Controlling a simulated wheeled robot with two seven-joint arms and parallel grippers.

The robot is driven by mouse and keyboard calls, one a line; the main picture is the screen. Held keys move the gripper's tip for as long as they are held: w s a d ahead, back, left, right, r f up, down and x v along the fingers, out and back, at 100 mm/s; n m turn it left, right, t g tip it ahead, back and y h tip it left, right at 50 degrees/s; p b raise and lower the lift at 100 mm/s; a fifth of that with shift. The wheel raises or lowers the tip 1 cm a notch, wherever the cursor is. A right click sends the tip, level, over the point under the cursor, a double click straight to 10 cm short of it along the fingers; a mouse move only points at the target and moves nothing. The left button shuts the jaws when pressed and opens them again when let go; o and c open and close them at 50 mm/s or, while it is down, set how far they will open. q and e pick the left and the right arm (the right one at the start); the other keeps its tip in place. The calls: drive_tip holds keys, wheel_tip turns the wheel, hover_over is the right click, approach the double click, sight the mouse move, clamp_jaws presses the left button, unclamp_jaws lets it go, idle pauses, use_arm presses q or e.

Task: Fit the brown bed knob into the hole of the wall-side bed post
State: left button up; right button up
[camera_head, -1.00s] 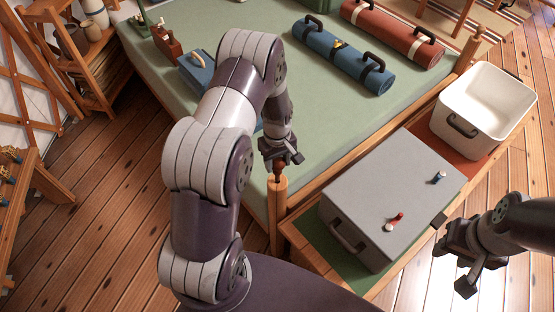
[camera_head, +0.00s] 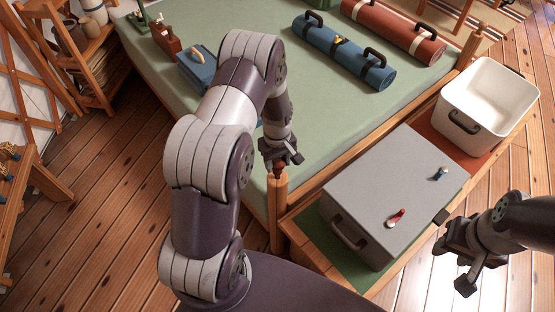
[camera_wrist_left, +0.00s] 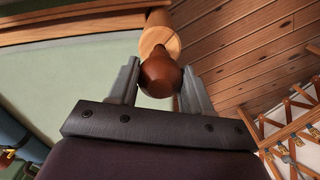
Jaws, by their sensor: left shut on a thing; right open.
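The brown bed knob (camera_wrist_left: 160,76) is between the fingers of my left gripper (camera_wrist_left: 156,84), which is shut on it. In the left wrist view the knob meets the top of the pale wooden bed post (camera_wrist_left: 158,38); its lower end and the hole are hidden. In the head view my left gripper (camera_head: 281,162) is directly above the bed post (camera_head: 277,213), and little of the knob shows. My right gripper (camera_head: 458,270) is open and empty, to the right of the grey case.
A grey case (camera_head: 395,190) and a white bin (camera_head: 487,105) stand on the bench at the bed's foot. Blue (camera_head: 343,52) and red (camera_head: 395,28) rolls lie on the green bed (camera_head: 330,125). A wooden rack (camera_head: 80,50) stands at the left.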

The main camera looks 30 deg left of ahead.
use_arm(q)
drive_tip(key=shift+f+b, duration=0.9)
drive_tip(key=shift+f, duration=0.5)
drive_tip(key=o, duration=1.1)
drive_tip(key=shift+r, duration=0.1)
wheel_tip(320, 180, up, 12)
drive_tip(key=shift+a+r, duration=0.1)
drive_tip(key=shift+r, duration=0.15)
